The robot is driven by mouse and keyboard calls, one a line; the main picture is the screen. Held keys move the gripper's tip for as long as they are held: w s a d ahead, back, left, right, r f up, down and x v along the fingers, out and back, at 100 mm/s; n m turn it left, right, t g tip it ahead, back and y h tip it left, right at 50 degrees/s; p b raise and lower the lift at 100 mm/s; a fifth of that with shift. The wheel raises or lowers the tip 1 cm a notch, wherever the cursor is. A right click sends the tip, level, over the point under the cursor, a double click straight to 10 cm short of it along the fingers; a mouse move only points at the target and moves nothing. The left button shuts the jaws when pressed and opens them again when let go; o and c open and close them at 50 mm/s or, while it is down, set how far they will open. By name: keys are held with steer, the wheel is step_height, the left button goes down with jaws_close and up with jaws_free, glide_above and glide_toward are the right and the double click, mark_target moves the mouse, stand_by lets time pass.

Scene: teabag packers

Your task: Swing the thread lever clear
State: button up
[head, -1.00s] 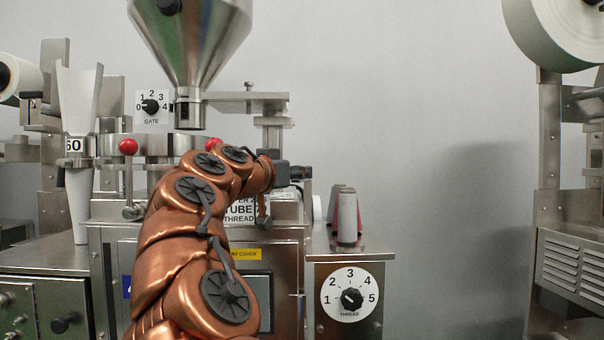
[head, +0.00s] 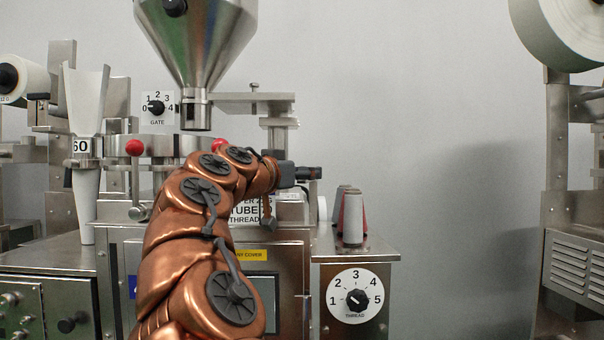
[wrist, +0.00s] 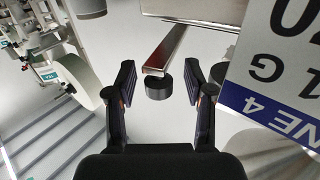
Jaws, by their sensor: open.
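A flat metal lever arm with a black round knob (wrist: 158,88) at its end shows in the wrist view, and I take it for the thread lever. My gripper (wrist: 160,80) is open, with one black finger on each side of the knob. The knob lies between the fingertips, and I see a gap on both sides. In the head view my gripper (head: 308,173) is a small dark shape at the end of my copper arm, left of and above the thread spools (head: 351,219). My arm hides much of the machine front there, and I cannot make out the lever.
The thread dial (head: 355,298) is on the front below the spools. A steel hopper (head: 197,45) hangs above my arm. Two red ball knobs are beside it, one at the left (head: 135,147). A white sign (wrist: 284,70) hangs close right of my gripper.

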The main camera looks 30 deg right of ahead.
steer(key=v, duration=1.2)
